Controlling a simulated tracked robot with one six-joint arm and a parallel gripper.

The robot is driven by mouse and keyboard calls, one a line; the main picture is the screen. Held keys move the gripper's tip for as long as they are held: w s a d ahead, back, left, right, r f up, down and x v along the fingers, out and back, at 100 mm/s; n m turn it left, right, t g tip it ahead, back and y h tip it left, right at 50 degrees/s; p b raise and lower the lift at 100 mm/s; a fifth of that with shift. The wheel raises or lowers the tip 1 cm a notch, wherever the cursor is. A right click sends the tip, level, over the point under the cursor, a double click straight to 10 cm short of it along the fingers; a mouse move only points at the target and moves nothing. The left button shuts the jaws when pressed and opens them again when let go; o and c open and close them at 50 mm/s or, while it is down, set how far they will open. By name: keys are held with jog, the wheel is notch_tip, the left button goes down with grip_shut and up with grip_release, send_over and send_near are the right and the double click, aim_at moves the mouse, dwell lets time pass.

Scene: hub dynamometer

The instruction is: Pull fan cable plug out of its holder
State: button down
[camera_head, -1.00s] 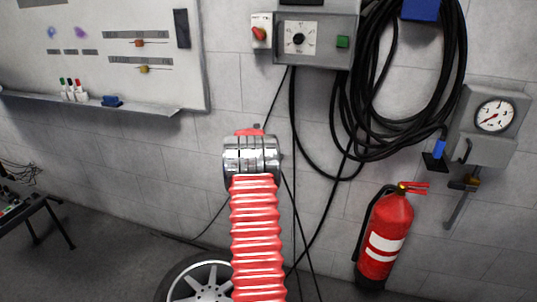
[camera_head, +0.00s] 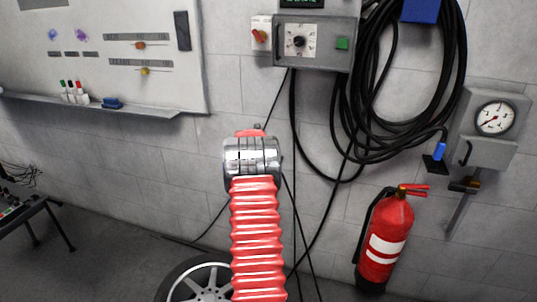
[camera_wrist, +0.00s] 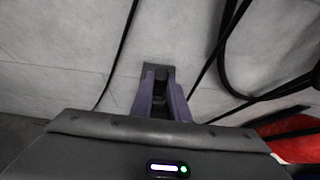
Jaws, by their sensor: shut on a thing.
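In the wrist view, my gripper (camera_wrist: 161,100) has its two purple fingers closed on a small dark piece, the fan cable plug (camera_wrist: 160,88). A dark grey block (camera_wrist: 158,69) shows just beyond the fingertips against the wall; it looks like the holder. I cannot tell whether the plug is still inside it. In the head view, my own red ribbed arm and silver wrist joint hide the gripper, plug and holder.
A control box (camera_head: 334,55) and a coiled black cable (camera_head: 345,120) hang on the wall. A blue connector (camera_head: 439,151) hangs near the gauge box (camera_head: 478,150). A red extinguisher (camera_head: 398,225) stands lower right, a wheel (camera_head: 180,288) below, a whiteboard tray (camera_head: 150,110) left.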

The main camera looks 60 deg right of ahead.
jog(key=shift+r, duration=0.2)
jog(key=shift+r, duration=1.95)
